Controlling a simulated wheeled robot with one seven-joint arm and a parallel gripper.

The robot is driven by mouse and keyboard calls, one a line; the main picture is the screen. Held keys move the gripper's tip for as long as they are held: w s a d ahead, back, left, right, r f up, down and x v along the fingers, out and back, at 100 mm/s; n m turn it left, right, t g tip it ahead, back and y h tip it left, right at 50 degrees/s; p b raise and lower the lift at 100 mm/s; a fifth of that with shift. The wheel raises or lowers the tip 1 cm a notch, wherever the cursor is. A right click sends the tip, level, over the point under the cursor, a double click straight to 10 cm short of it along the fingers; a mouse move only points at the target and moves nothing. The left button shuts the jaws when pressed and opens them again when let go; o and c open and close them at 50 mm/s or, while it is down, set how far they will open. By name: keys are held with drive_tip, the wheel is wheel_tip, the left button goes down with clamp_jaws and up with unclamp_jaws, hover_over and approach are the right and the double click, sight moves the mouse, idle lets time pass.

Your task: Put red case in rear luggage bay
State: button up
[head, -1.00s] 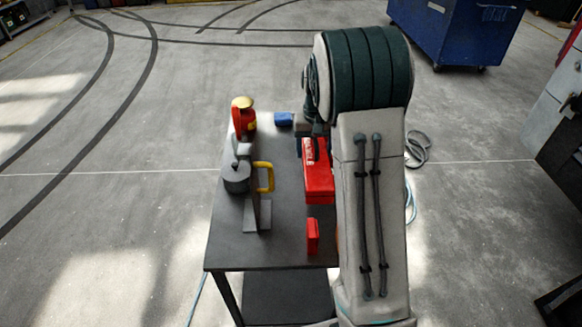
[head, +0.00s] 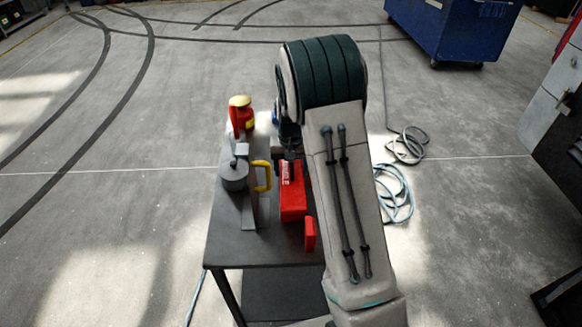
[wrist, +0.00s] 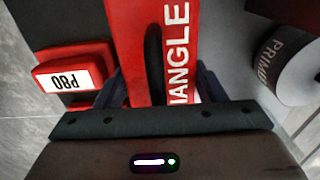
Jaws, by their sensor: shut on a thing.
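The red case (head: 292,204) has white lettering ending in "ANGLE" and shows at the table's right side in the head view. It also fills the top middle of the wrist view (wrist: 179,50), with a dark slot or handle along it. My gripper (wrist: 158,88) is shut on the red case, one finger on each side. In the head view my gripper (head: 290,154) is partly hidden by my arm. I cannot tell whether the case touches the table. The rear luggage bay cannot be made out.
A small red box marked P80 (head: 310,234) stands close beside the case. A grey pot (head: 234,177), a yellow handle (head: 263,176) and a red extinguisher-like bottle (head: 240,116) are on the dark table (head: 230,250). Hoses (head: 396,195) lie on the floor to the right.

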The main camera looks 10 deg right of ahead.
drive_tip(key=o, duration=1)
drive_tip(key=shift+f, duration=0.2)
drive_tip(key=o, duration=0.4)
drive_tip(key=shift+o, duration=0.2)
drive_tip(key=shift+r, duration=0.1)
